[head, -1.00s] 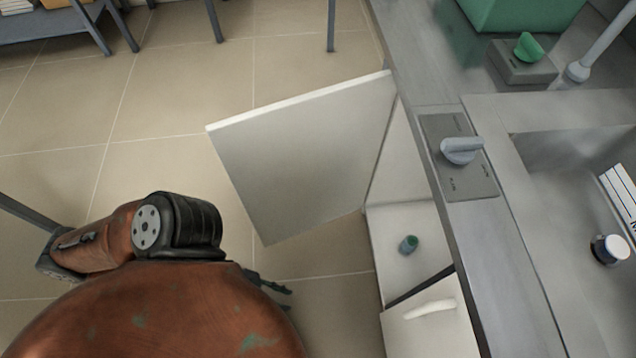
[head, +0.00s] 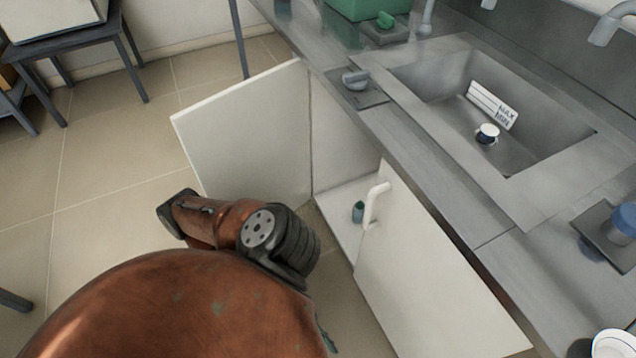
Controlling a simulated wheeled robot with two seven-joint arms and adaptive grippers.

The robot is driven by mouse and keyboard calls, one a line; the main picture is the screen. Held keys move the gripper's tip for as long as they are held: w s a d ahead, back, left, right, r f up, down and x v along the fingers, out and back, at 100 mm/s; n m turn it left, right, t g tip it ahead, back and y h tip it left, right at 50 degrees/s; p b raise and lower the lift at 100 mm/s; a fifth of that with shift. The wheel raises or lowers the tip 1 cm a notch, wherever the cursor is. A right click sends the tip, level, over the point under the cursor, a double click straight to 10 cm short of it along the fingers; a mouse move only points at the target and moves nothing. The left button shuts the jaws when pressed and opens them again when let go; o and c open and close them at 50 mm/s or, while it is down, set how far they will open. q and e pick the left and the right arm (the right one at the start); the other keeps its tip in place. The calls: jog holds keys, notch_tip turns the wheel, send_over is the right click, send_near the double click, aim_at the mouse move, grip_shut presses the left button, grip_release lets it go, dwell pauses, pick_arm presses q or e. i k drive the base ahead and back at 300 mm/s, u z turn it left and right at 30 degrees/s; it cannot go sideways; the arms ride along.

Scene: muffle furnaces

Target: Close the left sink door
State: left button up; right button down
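The left sink door (head: 250,135) is a white panel standing wide open, swung out from the cabinet under the counter over the tiled floor. Its top edge runs from the upper right to a free corner at the left. My copper-coloured arm, with a black ribbed joint, fills the bottom of the view and covers the door's lower part. A small dark bit, perhaps my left gripper (head: 326,340), shows at the arm's right edge; its fingers are mostly hidden. I cannot tell whether it touches anything. My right gripper is out of view.
The white right door (head: 430,275) has a pale handle (head: 375,203). The sink (head: 490,120) and grey counter (head: 375,120) lie above. A dark table (head: 75,40) stands at the upper left; floor left of the door is clear.

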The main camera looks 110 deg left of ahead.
aim_at(250, 138)
jog(key=z, duration=0.2)
jog(key=k, duration=2.25)
jog(key=u, duration=2.8)
jog(key=i, duration=0.25)
jog(key=u, duration=1.4)
jog(key=i, duration=0.35)
jog(key=z, duration=1.75)
